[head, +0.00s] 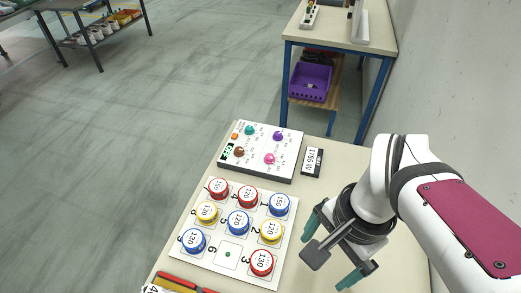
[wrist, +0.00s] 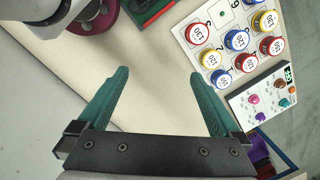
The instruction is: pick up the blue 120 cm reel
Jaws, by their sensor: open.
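The blue 120 reel (head: 238,222) sits in the middle of a white board (head: 207,259), beside the printed 5, with its label facing up. In the wrist view the blue reel (wrist: 236,40) at the middle of the board is the same one, upper right of my gripper's fingers. My gripper (head: 324,259) is open and empty, to the right of the board in the head view. In the wrist view its two green fingers (wrist: 158,73) are spread over bare table, apart from every reel.
Red, yellow and other blue reels surround it, including a blue 150 reel (head: 279,204) and a blue 130 reel (head: 193,241). The place by the 6 (head: 228,254) is empty. A knobbed panel (head: 256,174) and a display box (head: 312,162) stand behind.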

